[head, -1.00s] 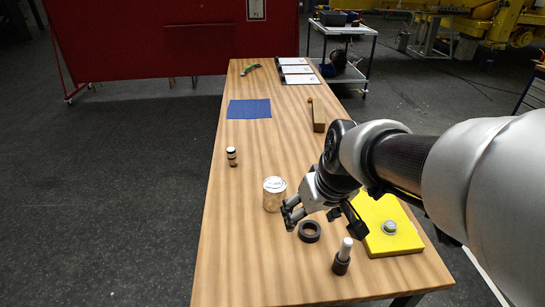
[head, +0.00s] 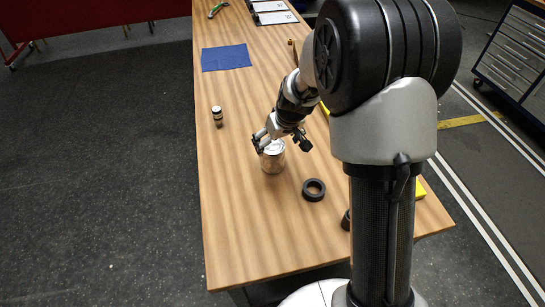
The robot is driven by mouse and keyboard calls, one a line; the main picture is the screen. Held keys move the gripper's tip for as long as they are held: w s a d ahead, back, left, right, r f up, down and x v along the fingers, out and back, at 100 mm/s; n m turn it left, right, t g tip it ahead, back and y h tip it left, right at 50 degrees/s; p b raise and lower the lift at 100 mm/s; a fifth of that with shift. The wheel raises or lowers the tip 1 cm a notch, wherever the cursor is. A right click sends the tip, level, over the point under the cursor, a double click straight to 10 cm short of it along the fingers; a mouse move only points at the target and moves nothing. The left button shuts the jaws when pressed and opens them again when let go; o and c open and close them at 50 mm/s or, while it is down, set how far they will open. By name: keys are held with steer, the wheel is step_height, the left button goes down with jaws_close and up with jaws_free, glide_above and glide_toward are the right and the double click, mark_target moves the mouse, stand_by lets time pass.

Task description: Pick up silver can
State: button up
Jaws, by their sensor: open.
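The silver can (head: 272,160) stands upright on the wooden table, left of a black ring. My gripper (head: 282,145) is open at the can's top, with one finger by the lid's upper left and the other to the right of the can. It looks close above or around the rim; I cannot tell if it touches. Part of the lid is hidden behind the gripper.
The black ring (head: 313,190) lies right of the can. A small dark bottle with a white band (head: 217,116) stands to the left. A blue cloth (head: 226,58) lies farther back. The table's (head: 245,220) front left is clear. My arm hides much of the right side.

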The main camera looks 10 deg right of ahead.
mark_target(274, 147)
steer(key=shift+x, duration=1.1)
steer(key=b+x, duration=0.1)
steer(key=x, duration=0.3)
steer(key=shift+f+b, duration=0.2)
steer(key=shift+b, duration=0.2)
steer(key=shift+w+f, duration=0.25)
steer(key=shift+f, duration=0.1)
steer(key=shift+r, duration=0.1)
steer(key=shift+s, duration=0.1)
steer(key=shift+c, duration=0.3)
steer(key=c, duration=1.5)
